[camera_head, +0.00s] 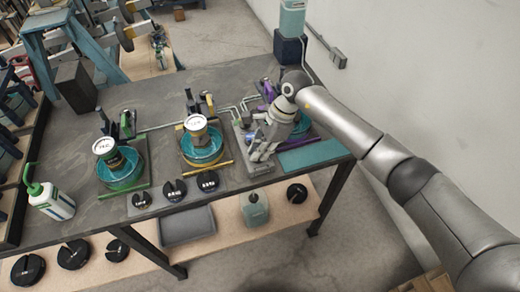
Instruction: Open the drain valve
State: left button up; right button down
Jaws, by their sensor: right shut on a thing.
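Three lever frames stand in a row on the dark table. The left one has a green base (122,190), the middle one a yellow base (187,167). The right one has a purple part (268,92) at its back and a teal bowl (301,122) on its right. My right gripper (260,150) reaches down over the right frame and is shut on a part low at its front. The gripper hides most of this part, so I cannot make out the valve's shape or its angle. My left gripper is not in view.
Labelled cans (104,146) and (196,123) stand in the left and middle bowls. A white bottle with a green top (50,200) stands at the table's left end. Black round weights (175,190) lie along the front edge. A wall (430,70) is close on the right.

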jog(key=shift+f+m, duration=0.15)
jog(key=shift+m, duration=0.15)
jog(key=m+t+b, duration=0.1)
jog(key=m+b, duration=0.1)
jog(key=shift+s+f+m, duration=0.1)
jog(key=shift+m, duration=0.2)
jog(key=m+t+b, duration=0.2)
jog(key=m+b, duration=0.1)
jog(key=m, duration=0.1)
jog(key=shift+s+m, duration=0.15)
jog(key=shift+m, duration=0.15)
jog(key=m+t+b, duration=0.1)
jog(key=m+b, duration=0.1)
jog(key=m, duration=0.1)
jog(key=shift+a+h+b, duration=0.1)
jog(key=shift+h+b, duration=0.3)
jog(key=shift+s+m+t+h+b, duration=0.1)
jog(key=shift+m+t+h+b, duration=0.45)
jog(key=shift+m+b, duration=1.3)
jog(key=shift+m, duration=0.35)
jog(key=c, duration=1.5)
grip_release()
jog(key=shift+r, duration=0.2)
